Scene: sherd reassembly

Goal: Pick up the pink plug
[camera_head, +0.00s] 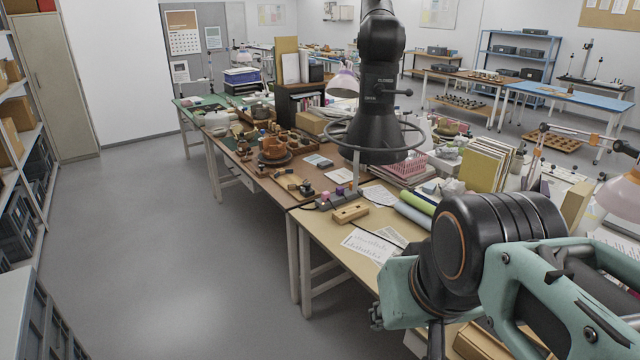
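A dark power strip (320,203) lies near the front edge of the wooden workbench. A small pinkish piece (343,191) at its far end may be the pink plug; it is too small here to tell its shape or whether it is seated in the strip. My teal and black arm fills the lower right, to the right of the strip and much nearer the camera. I can make out no gripper fingertips on it. Nothing visible of my arm touches the strip.
A wooden block (350,213) and printed sheets (370,243) lie close to the strip. A large black stand with a ring (377,110) rises behind it. The grey floor (180,250) at left is clear.

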